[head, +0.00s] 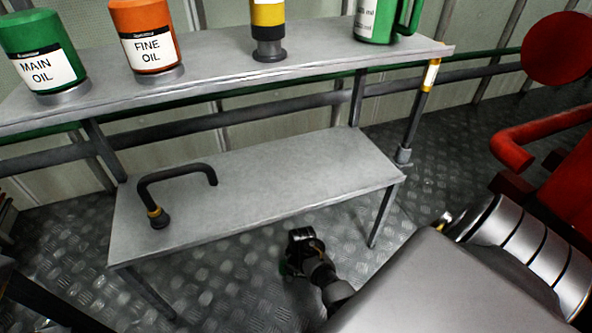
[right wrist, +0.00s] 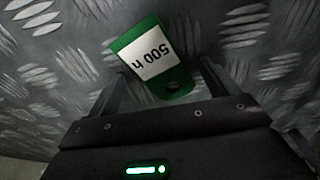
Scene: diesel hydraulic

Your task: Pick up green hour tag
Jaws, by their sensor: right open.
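The green hour tag (right wrist: 150,58) shows in the right wrist view, with a white "500 h" label upside down and a hole at its near end. It lies over the diamond-plate floor, and its near part is between my right gripper's fingers (right wrist: 163,70). The fingers are open, with a visible gap on each side of the tag. In the head view my right gripper (head: 300,240) is low near the floor, in front of the lower shelf; the tag is mostly hidden there. My left gripper is not in view.
A lower grey shelf (head: 270,185) holds a bent black handle (head: 178,175). The upper shelf (head: 215,75) holds a green main oil can (head: 38,35), an orange fine oil can (head: 140,22), a yellow-black cylinder (head: 268,25) and a green jug (head: 375,25). Red equipment (head: 570,170) stands right.

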